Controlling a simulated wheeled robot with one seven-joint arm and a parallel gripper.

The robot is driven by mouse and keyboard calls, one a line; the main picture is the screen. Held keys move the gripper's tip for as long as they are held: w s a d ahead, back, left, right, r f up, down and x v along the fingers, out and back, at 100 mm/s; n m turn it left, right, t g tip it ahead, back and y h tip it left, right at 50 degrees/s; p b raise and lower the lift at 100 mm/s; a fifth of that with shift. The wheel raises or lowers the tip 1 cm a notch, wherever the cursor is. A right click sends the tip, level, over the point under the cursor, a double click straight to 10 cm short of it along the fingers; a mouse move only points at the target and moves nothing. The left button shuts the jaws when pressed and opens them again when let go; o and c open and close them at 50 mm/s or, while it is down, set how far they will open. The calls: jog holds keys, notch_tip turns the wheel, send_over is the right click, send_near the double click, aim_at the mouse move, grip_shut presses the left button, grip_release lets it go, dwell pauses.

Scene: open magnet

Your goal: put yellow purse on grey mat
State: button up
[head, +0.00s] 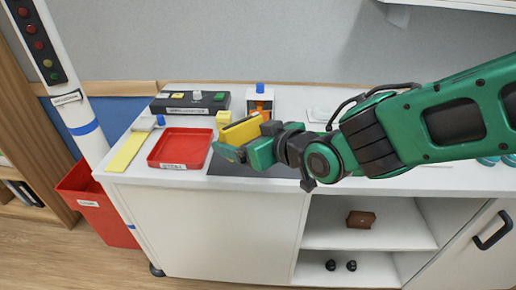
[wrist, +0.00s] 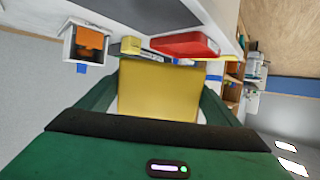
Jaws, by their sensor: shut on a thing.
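The yellow purse (head: 242,130) is held by my gripper (head: 240,148) above the counter in the head view. In the wrist view the purse (wrist: 160,92) fills the space between the two green fingers, and my gripper is shut on it. The dark grey mat (head: 222,171) lies on the counter's front part, below and partly hidden by my gripper. I cannot tell the exact height of the purse over the mat.
A red tray (head: 180,163) sits left of the mat, with a yellow strip (head: 127,152) beyond it. Behind are a black button box (head: 190,103) and a white housing with an orange inside (head: 260,102). A red bin (head: 98,208) stands on the floor at left.

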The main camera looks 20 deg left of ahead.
jog(key=w+f, duration=0.2)
jog(key=w, duration=0.1)
jog(key=w+f, duration=0.2)
jog(key=w, duration=0.1)
jog(key=w+f, duration=0.1)
jog(key=w, duration=0.2)
jog(key=shift+d+f, duration=0.1)
jog(key=shift+f, duration=2.35)
jog(key=o, duration=1)
jog(key=shift+f, duration=0.1)
jog(key=v, duration=1.2)
jog(key=shift+w+d, duration=0.1)
jog(key=shift+w, duration=0.05)
